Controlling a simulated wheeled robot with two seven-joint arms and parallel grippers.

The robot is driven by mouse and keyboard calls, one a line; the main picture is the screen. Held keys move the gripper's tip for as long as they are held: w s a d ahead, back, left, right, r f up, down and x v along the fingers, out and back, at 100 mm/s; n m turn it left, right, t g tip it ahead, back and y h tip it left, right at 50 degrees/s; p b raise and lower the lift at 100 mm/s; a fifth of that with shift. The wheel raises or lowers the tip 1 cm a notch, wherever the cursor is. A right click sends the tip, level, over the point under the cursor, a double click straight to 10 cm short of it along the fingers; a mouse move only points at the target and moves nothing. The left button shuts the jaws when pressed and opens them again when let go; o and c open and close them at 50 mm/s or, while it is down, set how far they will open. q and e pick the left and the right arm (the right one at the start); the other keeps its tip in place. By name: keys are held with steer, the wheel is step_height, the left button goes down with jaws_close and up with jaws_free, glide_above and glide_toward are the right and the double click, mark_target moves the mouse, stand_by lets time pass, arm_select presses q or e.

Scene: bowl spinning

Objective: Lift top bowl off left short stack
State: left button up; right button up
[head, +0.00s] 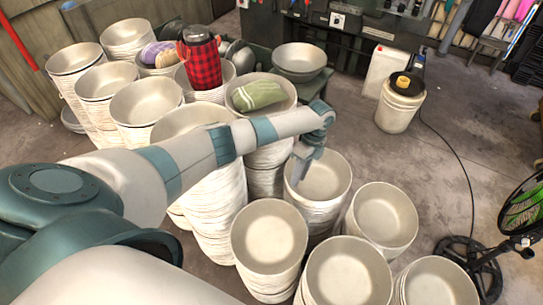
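Stacks of off-white bowls stand on the floor. A shorter group is at the centre right, with a top bowl (323,180) at its back left. Another top bowl (268,236) is at its front left. I cannot tell for sure which is the named left short stack. My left arm reaches across from the left, and my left gripper (299,172) points down at the left rim of the back-left bowl. Whether its fingers touch or straddle the rim is too small to tell. That bowl appears seated on its stack. My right gripper is not in view.
More short stacks (386,214) stand to the right and front. Taller stacks (145,102) fill the left and centre, some holding a red plaid item (200,66) and a green cloth (257,95). A white bucket (397,112) and a fan (520,215) are at right, with open floor between.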

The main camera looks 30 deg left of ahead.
arm_select(q)
steer(key=b, duration=0.6)
glide_above(290, 209)
steer(key=w, duration=0.2)
step_height(290, 209, down, 11)
steer(key=shift+s+a+f+b, duration=0.2)
steer(key=shift+s+f+b, duration=0.2)
steer(key=shift+s+b, duration=0.1)
steer(key=b+x, duration=0.2)
steer(key=x, duration=0.1)
steer(key=b+x, duration=0.1)
steer(key=shift+w+d+f, duration=0.2)
steer(key=shift+d+f, duration=0.05)
steer(key=shift+f, duration=0.2)
steer(key=shift+s+f+b, duration=0.1)
steer(key=shift+f+b, duration=0.15)
steer(key=shift+b, duration=0.1)
jaws_close()
